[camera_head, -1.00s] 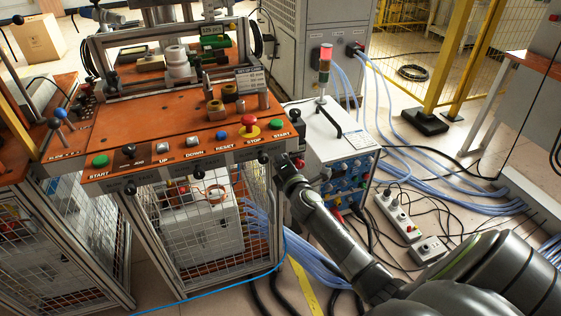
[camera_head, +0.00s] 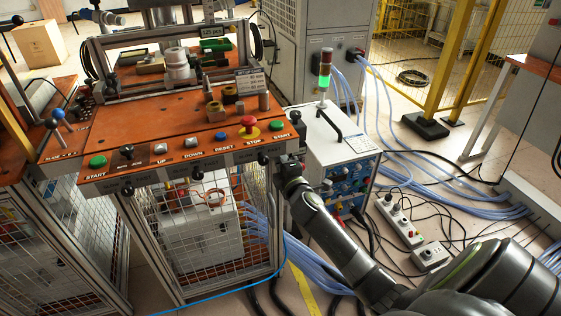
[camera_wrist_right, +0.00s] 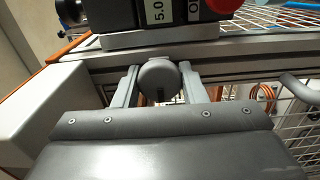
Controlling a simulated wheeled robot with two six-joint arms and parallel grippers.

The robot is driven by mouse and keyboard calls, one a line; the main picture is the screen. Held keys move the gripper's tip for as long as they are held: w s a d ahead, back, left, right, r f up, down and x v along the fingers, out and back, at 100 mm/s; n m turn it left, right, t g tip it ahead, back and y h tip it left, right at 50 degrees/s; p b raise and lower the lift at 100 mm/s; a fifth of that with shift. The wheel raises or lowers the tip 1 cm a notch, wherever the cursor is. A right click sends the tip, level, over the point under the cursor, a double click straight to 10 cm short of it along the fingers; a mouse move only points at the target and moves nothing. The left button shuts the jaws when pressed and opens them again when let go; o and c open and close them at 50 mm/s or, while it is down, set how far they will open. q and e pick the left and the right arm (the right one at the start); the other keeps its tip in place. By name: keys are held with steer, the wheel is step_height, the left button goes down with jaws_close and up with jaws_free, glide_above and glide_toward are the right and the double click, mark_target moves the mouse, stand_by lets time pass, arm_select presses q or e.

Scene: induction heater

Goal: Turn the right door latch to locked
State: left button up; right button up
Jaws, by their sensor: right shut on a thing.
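My right gripper (camera_head: 287,160) is at the right front corner of the orange control panel (camera_head: 150,130), just below the green START button (camera_head: 277,126). In the right wrist view its two fingers (camera_wrist_right: 159,78) are closed on the sides of a round grey latch knob (camera_wrist_right: 158,73). A short dark slot or stem shows under the knob. The knob sits below the frame's metal rail. In the head view the held knob is hidden by the gripper. The mesh door (camera_head: 195,205) under the panel appears shut. My left gripper is not in view.
Dark knobs (camera_head: 127,190) hang along the panel's front edge. A white power unit (camera_head: 322,135) with a signal tower (camera_head: 325,72) lit green stands close right of my gripper. Blue cables and power strips (camera_head: 400,220) lie on the floor to the right.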

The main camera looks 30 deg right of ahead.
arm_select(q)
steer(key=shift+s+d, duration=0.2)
arm_select(e)
steer(key=shift+f, duration=0.1)
steer(key=o, duration=0.6)
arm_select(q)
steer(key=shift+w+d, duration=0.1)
arm_select(e)
steer(key=shift+o, duration=0.2)
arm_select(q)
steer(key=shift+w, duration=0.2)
arm_select(e)
steer(key=shift+s, duration=0.1)
steer(key=shift+s, duration=0.2)
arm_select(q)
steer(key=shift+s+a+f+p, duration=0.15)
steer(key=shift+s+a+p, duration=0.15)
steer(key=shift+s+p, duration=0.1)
arm_select(e)
steer(key=v, duration=1.7)
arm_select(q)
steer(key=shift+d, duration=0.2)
arm_select(e)
steer(key=shift+a, duration=0.1)
